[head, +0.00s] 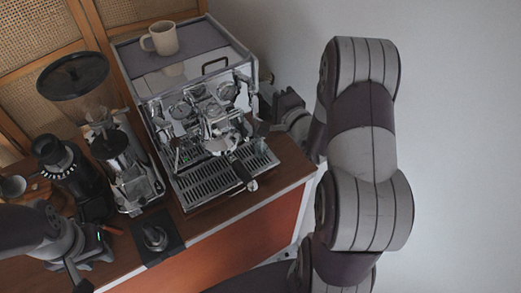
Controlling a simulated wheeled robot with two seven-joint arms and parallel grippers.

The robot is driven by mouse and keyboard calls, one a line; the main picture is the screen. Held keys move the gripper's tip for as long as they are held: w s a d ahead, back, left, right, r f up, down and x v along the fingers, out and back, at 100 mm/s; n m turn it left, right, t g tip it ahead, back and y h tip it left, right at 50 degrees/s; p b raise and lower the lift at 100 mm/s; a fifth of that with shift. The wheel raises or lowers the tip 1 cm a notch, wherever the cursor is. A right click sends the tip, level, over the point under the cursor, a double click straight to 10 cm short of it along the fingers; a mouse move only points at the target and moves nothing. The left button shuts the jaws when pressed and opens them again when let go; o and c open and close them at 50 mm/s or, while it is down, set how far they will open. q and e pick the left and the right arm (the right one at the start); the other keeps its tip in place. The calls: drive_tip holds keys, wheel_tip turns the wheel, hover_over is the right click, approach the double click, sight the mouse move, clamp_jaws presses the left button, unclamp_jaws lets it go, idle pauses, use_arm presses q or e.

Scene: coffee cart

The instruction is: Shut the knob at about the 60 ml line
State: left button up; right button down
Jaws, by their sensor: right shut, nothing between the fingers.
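The chrome espresso machine (203,112) stands at the back of the cart. Its group head and portafilter (240,170) face the front, the handle pointing forward over the drip tray (205,185). My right gripper (264,112) is shut and empty at the machine's right front side. The knob is not clearly distinguishable there; the gripper and machine parts overlap, so I cannot tell whether they touch. No measuring line can be read. My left gripper (88,262) is low at the left, over the cart's front left part, away from the machine; its finger opening is unclear.
A beige mug (162,38) sits on top of the machine. A grinder with a dark hopper (75,78) and a smaller black grinder (62,160) stand to the left. A plain wall is behind my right arm.

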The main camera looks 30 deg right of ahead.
drive_tip(key=s+f, duration=0.2)
drive_tip(key=s, duration=0.6)
drive_tip(key=shift+s+d, duration=0.15)
drive_tip(key=shift+d, duration=0.2)
idle(0.5)
drive_tip(key=shift+s+r, duration=0.1)
